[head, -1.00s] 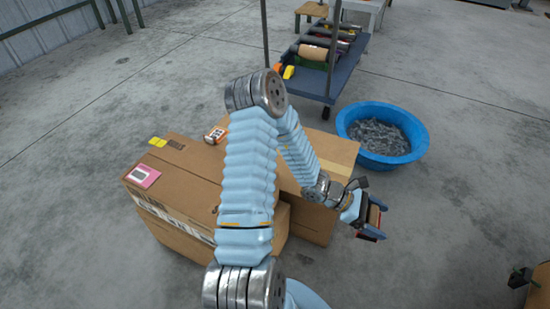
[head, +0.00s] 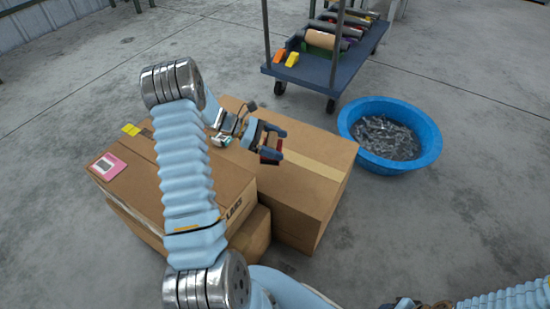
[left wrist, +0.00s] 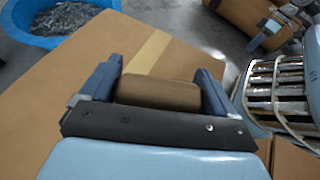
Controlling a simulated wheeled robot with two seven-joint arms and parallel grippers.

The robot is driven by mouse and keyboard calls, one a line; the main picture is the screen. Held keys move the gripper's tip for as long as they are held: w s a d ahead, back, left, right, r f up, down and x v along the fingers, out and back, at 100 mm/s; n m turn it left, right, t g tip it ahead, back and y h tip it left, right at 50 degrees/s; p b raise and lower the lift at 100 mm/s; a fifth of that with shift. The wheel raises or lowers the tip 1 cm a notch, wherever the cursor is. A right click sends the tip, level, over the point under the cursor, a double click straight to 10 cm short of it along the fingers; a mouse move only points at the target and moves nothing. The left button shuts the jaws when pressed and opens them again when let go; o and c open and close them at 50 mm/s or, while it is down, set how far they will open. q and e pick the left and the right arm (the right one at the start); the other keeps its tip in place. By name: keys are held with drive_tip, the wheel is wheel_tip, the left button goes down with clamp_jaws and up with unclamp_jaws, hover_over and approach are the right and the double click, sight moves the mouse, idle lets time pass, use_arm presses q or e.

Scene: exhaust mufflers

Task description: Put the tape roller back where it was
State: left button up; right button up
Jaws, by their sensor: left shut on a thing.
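My left gripper (head: 268,146) is above the cardboard boxes, over the right-hand box with the tan tape strip. In the left wrist view, the two blue fingers of my left gripper (left wrist: 158,92) are on either side of a brown roll, which I take to be the tape roller (left wrist: 157,94). The gripper is shut on it.
The right-hand box (head: 310,195) stands beside a left box (head: 140,185) bearing a pink label (head: 107,166). A blue tub (head: 428,130) of metal pieces stands right. A cart (head: 330,72) behind carries rolls and orange and yellow items (head: 291,58). The floor at right is clear.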

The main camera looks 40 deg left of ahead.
use_arm(q)
drive_tip(key=shift+f+b, duration=0.3)
drive_tip(key=shift+f, duration=2.05)
drive_tip(key=shift+f, duration=0.1)
drive_tip(key=o, duration=0.9)
drive_tip(key=shift+r, duration=0.2)
drive_tip(key=v, duration=1.1)
drive_tip(key=shift+s+a, duration=0.25)
drive_tip(key=shift+a, duration=0.1)
drive_tip(key=shift+r, duration=0.1)
